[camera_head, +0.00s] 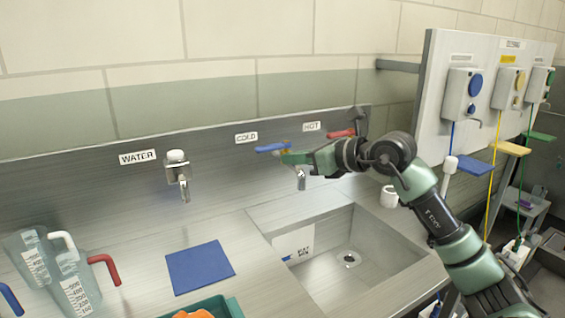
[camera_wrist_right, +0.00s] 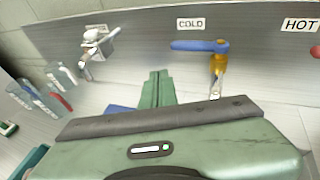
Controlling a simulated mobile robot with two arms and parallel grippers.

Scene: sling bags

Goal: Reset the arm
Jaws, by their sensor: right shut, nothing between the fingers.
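My right arm (camera_head: 435,215) reaches in from the lower right of the head view, along the front of the steel back panel. Its green gripper (camera_head: 290,158) is near the tap, just below the blue cold handle (camera_head: 272,148) in the picture. In the right wrist view the two green fingers (camera_wrist_right: 157,88) are together, with nothing between them. There the blue handle (camera_wrist_right: 200,46) on its brass stem is to the right of the fingers and apart from them. The red hot handle (camera_head: 342,133) is behind the gripper. My left gripper is not in view.
The sink basin (camera_head: 385,240) lies below the arm. A white cup (camera_head: 389,196) stands by its back right corner. A water tap (camera_head: 178,172), a blue mat (camera_head: 200,267) and measuring jugs (camera_head: 75,285) are at the left. A dispenser panel (camera_head: 440,110) stands at the right.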

